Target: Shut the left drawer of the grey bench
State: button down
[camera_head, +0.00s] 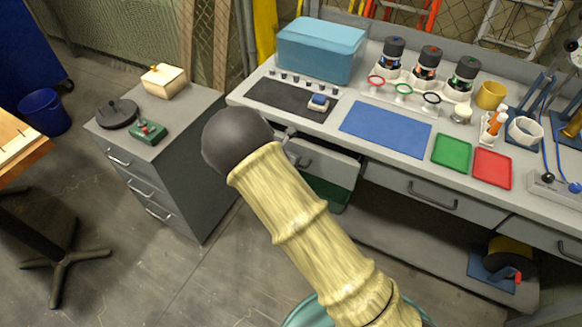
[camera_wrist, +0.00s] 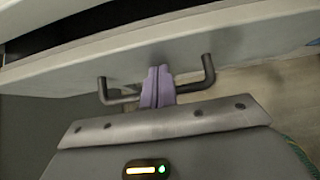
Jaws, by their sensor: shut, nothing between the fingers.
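The grey bench (camera_head: 385,168) has its left drawer (camera_head: 325,161) standing out from the bench front, partly open. My arm hides part of it in the head view. In the wrist view the pale drawer front (camera_wrist: 75,72) spans the picture, with a dark gap above it. Its dark bar handle (camera_wrist: 119,99) stands off the front. My gripper (camera_wrist: 158,70) is shut and empty, its purple fingertips between the two handle posts and at or very near the drawer front. I cannot tell whether they touch it. The head view hides the fingers behind my arm.
A grey cabinet (camera_head: 185,190) with several drawers stands left of the bench. A green container (camera_head: 330,192) shows below the open drawer. The bench top holds a blue box (camera_head: 321,48), a blue mat (camera_head: 386,129) and trays. Floor is clear between cabinet and bench.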

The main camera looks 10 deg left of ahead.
aim_at(300, 143)
jog(key=w, duration=0.2)
jog(key=w+d+p, duration=0.1)
jog(key=w, duration=0.1)
jog(key=w+d, duration=0.1)
jog(key=w, duration=0.1)
jog(key=shift+w+d, duration=0.15)
jog(key=shift+w+d+r, duration=0.1)
jog(key=shift+w+r, duration=0.05)
jog(key=shift+r, duration=0.05)
